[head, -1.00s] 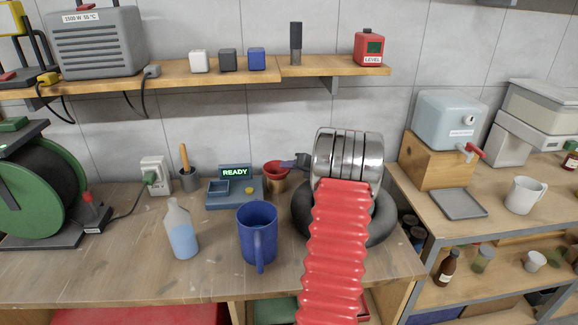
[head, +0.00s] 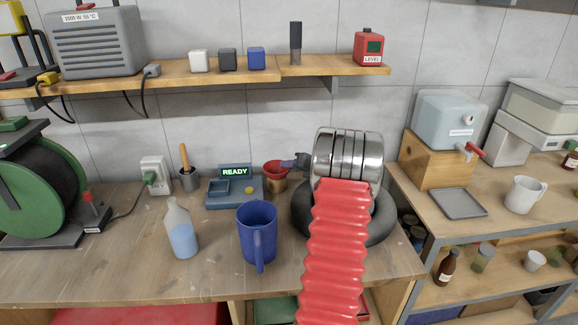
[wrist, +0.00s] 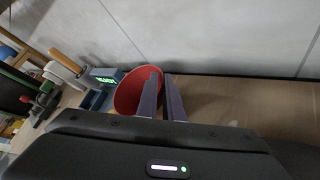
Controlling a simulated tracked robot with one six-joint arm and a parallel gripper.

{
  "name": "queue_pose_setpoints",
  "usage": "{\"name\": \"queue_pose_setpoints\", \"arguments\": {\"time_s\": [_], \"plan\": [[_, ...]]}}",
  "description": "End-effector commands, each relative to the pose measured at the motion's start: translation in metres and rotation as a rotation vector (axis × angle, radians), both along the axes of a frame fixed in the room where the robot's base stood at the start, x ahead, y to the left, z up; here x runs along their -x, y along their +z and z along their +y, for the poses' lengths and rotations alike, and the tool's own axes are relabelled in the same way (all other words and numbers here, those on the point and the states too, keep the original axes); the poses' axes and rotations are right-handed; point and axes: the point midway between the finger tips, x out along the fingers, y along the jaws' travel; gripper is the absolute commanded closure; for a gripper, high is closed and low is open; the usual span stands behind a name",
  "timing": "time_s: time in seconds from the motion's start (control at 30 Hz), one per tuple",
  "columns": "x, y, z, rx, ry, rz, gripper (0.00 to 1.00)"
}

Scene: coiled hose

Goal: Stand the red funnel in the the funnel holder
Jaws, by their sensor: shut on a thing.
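The red funnel (head: 274,168) is upright at the back of the bench, its wide mouth up. My gripper (head: 291,164) is shut on the right side of its rim. In the wrist view the funnel (wrist: 132,92) shows as a red bowl, with the two fingers (wrist: 164,92) at its right edge. A brown, cup-like funnel holder (head: 277,187) is directly below the funnel in the head view. The funnel's lower part and spout are hidden, so I cannot tell whether it rests in the holder or hangs just above it.
A blue device with a READY display (head: 236,185) stands just left of the funnel. A blue jug (head: 257,234) and a clear bottle of blue liquid (head: 181,230) stand in front. A pot with a wooden-handled tool (head: 188,180) is farther left. The bench's front left is clear.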

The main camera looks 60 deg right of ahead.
Motion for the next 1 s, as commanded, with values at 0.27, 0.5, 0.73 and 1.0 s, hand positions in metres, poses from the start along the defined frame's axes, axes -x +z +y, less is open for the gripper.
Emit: {"name": "queue_pose_setpoints", "arguments": {"time_s": [0.27, 0.5, 0.73, 1.0], "plan": [[0.0007, -0.0048, 0.0010, -0.007, -0.001, 0.004, 1.00], [0.0009, -0.0056, 0.0011, -0.008, -0.001, 0.005, 0.90], [0.0010, -0.0063, 0.0014, -0.008, -0.001, 0.006, 0.74], [0.0013, -0.0070, 0.0017, -0.011, -0.001, 0.006, 0.72]]}}
